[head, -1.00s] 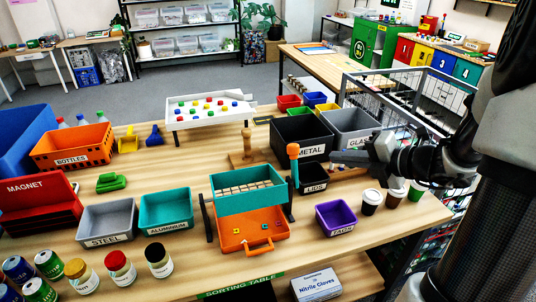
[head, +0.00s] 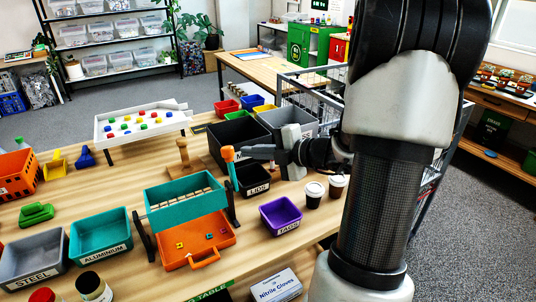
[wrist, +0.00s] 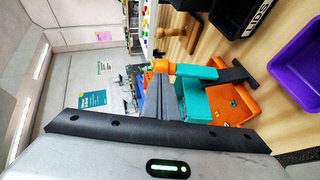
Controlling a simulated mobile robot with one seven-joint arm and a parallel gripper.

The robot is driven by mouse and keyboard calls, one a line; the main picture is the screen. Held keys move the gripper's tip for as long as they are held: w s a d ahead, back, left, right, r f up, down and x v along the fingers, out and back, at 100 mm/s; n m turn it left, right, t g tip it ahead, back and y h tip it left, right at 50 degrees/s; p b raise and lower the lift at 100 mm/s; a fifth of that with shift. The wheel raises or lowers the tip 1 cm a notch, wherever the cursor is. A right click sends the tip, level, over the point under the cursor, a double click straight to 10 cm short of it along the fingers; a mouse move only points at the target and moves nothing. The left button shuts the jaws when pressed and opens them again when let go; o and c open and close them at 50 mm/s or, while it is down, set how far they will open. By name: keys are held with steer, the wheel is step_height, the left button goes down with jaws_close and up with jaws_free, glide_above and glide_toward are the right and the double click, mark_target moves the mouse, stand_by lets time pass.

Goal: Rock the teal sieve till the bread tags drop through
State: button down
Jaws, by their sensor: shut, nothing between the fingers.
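The teal sieve (head: 184,206) hangs between dark uprights over an orange tray (head: 224,244) in the head view. It also shows in the wrist view (wrist: 193,101). Its upright lever, with an orange grip (head: 228,153), stands at its right side. Several small coloured tags (head: 210,236) lie in the orange tray. I cannot tell whether any tags are left in the sieve. My gripper (head: 245,151) is shut and empty, with its fingertips just right of the orange grip. In the wrist view the fingers (wrist: 162,98) point toward the grip (wrist: 160,66); contact is unclear.
The black LIDS bin (head: 253,181) sits below my gripper, and the purple TAGS bin (head: 281,216) is to the right of the sieve. A wooden stamp-like handle (head: 184,152) stands behind the sieve. Two lidded cups (head: 313,195) stand near the right table edge.

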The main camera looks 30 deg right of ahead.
mark_target(232, 151)
steer(key=shift+x, duration=1.9)
